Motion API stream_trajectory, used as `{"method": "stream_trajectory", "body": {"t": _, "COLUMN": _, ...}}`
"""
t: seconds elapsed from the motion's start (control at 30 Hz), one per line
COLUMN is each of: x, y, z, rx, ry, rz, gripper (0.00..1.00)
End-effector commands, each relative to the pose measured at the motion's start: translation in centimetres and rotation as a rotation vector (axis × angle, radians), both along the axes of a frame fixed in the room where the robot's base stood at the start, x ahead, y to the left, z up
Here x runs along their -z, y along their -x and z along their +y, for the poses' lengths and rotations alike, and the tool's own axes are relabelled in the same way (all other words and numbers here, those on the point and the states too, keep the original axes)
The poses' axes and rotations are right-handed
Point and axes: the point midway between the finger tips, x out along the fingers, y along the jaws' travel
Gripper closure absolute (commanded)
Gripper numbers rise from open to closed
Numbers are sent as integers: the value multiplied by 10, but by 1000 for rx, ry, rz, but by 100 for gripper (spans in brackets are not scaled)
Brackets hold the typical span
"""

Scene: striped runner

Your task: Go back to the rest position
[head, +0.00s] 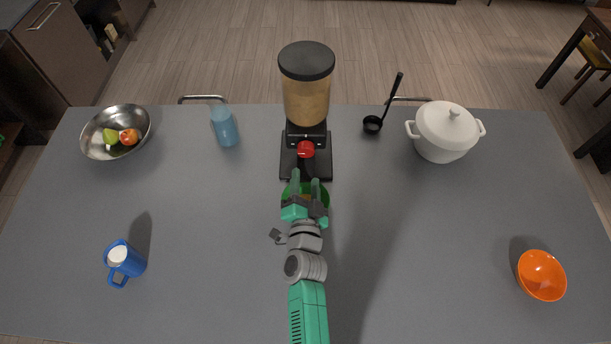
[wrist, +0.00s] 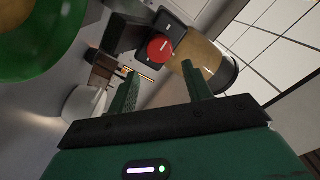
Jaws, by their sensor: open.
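My gripper (head: 305,186) is open, with nothing between its fingers. In the head view it is over the middle of the table, just in front of the dispenser and above a green bowl (head: 322,190), which it partly hides. In the wrist view my two fingers (wrist: 160,88) stand apart, and the green bowl (wrist: 70,40) fills the upper left corner. The dispenser (head: 305,95) has a black lid, a tan-filled clear hopper and a red knob (head: 306,149). The red knob also shows ahead of my fingers in the wrist view (wrist: 160,47).
On the grey table (head: 210,220) are a metal fruit bowl (head: 91,144), a blue bottle (head: 225,127), a blue mug (head: 126,262), a black ladle (head: 373,125), a white lidded pot (head: 445,135) and an orange bowl (head: 541,276).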

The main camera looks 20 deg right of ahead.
Motion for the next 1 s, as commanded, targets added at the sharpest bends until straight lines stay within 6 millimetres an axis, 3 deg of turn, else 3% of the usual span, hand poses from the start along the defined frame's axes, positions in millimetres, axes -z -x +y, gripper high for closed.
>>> {"method": "stream_trajectory", "body": {"t": 0.33, "x": 0, "y": 0, "z": 0, "rx": 0, "ry": 0, "rz": 0, "gripper": 50}}
{"method": "stream_trajectory", "body": {"t": 0.37, "x": -4, "y": -2, "z": 1, "rx": -4, "ry": 4, "rz": -4, "gripper": 50}}
{"method": "stream_trajectory", "body": {"t": 0.43, "x": -35, "y": -12, "z": 9, "rx": -34, "ry": 33, "rz": -33, "gripper": 50}}
{"method": "stream_trajectory", "body": {"t": 0.47, "x": -54, "y": -18, "z": 15, "rx": -54, "ry": 53, "rz": -50, "gripper": 50}}
{"method": "stream_trajectory", "body": {"t": 0.6, "x": -174, "y": -36, "z": 48, "rx": -153, "ry": 197, "rz": -144, "gripper": 50}}
{"method": "stream_trajectory", "body": {"t": 0.73, "x": -288, "y": -27, "z": 80, "rx": -212, "ry": 357, "rz": -223, "gripper": 50}}
{"method": "stream_trajectory", "body": {"t": 0.9, "x": -423, "y": 26, "z": 116, "rx": -220, "ry": 574, "rz": -318, "gripper": 50}}
{"method": "stream_trajectory", "body": {"t": 1.0, "x": -483, "y": 70, "z": 131, "rx": -192, "ry": 683, "rz": -362, "gripper": 50}}
